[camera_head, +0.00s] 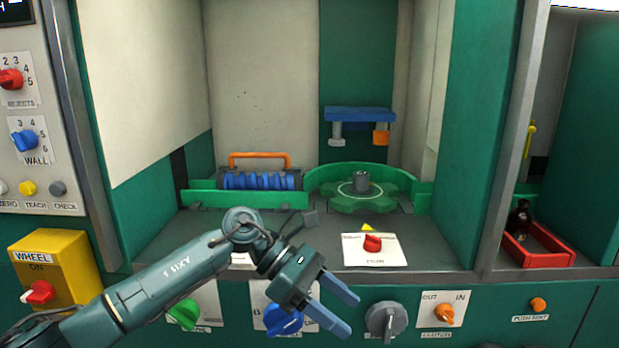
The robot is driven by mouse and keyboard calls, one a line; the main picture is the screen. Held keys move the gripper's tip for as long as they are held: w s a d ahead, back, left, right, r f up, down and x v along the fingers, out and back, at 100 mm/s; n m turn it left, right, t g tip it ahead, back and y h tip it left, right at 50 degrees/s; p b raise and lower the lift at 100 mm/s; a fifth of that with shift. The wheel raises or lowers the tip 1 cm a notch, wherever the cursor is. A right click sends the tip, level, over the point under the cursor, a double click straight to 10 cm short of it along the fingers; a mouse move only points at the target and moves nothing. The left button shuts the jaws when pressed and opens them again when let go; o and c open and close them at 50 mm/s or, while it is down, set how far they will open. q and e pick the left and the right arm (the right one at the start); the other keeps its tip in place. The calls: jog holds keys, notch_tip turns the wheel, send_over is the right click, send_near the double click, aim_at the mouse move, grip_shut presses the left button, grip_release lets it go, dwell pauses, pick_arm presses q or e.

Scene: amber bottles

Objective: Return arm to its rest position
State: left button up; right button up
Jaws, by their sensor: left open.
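My left arm comes in from the lower left across the front of the machine. My left gripper (346,312) is open and empty. Its two blue-grey fingers point down and to the right, in front of the lower panel and beside a grey knob (385,320). A dark amber bottle (519,218) stands in the red tray (541,245) at the right, well apart from the gripper. My right gripper is not in view.
The open bay holds a green star wheel (361,195), a blue screw (258,182) with an orange handle and a blue overhead bracket (360,114). A red knob (372,243) sits on a white plate. A blue knob (284,320) is partly behind the gripper. A yellow box (62,267) stands left.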

pick_arm(q)
jog(key=s+d+n+h, duration=0.3)
jog(key=d+n+h, duration=0.1)
jog(key=n+h, duration=0.15)
jog(key=a+f+n+t+y+p, duration=0.15)
jog(key=a+f+n+t, duration=0.3)
jog(key=n+t, duration=0.95)
jog(key=a+f+n+t+y+p, duration=0.2)
jog(key=a+n+t, duration=0.45)
jog(key=n, duration=1.25)
jog(key=s+a+f+n+g+y, duration=0.2)
jog(key=s+a+f+n+y, duration=0.2)
jog(key=f, duration=0.5)
jog(key=s+a+f+n+g+y, duration=0.3)
jog(key=s+a+f+n+y, duration=0.2)
jog(key=s+a+f+n, duration=0.2)
jog(key=s+f+n, duration=0.2)
jog(key=s+n, duration=0.1)
jog(key=n, duration=0.1)
jog(key=shift+s+a+f+y, duration=0.25)
jog(key=shift+a+f+y, duration=0.05)
jog(key=shift+a+f, duration=0.1)
